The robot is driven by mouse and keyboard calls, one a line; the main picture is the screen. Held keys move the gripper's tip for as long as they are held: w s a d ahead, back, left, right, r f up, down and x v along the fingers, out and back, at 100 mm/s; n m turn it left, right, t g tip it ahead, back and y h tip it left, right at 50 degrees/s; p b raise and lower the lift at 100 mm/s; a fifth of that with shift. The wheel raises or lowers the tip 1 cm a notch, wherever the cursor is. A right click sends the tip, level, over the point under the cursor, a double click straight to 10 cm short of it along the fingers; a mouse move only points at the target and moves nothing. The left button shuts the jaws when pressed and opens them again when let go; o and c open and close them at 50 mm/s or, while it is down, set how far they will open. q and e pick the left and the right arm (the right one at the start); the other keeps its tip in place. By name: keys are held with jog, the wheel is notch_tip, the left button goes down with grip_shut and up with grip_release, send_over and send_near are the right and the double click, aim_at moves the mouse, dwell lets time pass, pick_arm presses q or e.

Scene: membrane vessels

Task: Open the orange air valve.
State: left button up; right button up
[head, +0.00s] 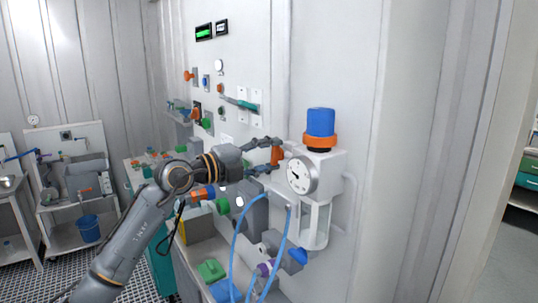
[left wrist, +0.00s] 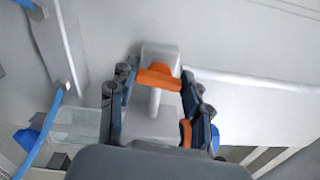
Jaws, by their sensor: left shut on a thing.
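The orange air valve handle (head: 277,156) sits beside the white gauge unit on the wall panel. My left gripper (head: 276,155) reaches it from the left, with one finger above and one below. In the left wrist view the orange handle (left wrist: 158,80) lies crosswise between the two fingertips of the left gripper (left wrist: 157,77), in front of a pale block (left wrist: 160,55) and stem. The fingers are shut on the handle's two ends. My right gripper is in neither view.
A round gauge (head: 301,175) and a blue-topped regulator with an orange ring (head: 320,141) stand just right of the handle. Blue hoses (head: 236,240) loop below. Several other valves and fittings crowd the panel. The wall further right is bare.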

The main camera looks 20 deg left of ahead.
pick_arm(q)
jog(key=o, duration=1.2)
jog(key=shift+c, duration=0.2)
jog(key=v, duration=1.2)
jog(key=shift+a, duration=0.1)
